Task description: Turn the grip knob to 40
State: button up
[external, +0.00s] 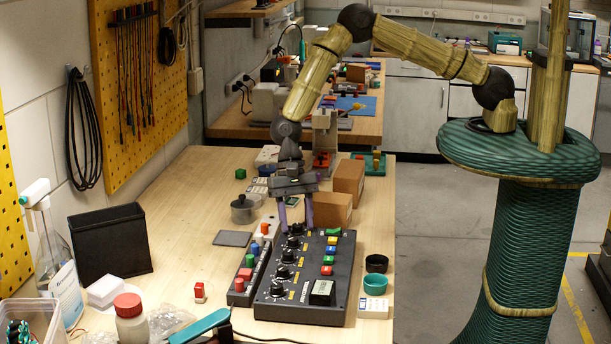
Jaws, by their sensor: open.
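A dark control panel (304,281) lies on the wooden bench with a column of black knobs along its left side, colored buttons on its right and a small display (321,291) at its near right. The knobs include a near one (277,289), a middle one (283,271) and others further back. Their labels and the display reading are too small to read, so I cannot tell which is the grip knob. My gripper (295,226) points down over the far end of the panel, its two purple fingers apart around or just above the far knob (295,230). Contact cannot be made out.
A narrow box with colored buttons (250,272) stands close left of the panel. Cardboard boxes (332,208) and a metal pot (244,208) stand beyond it. Bare bench (190,240) lies to the left.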

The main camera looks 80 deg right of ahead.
jog(key=c, duration=1)
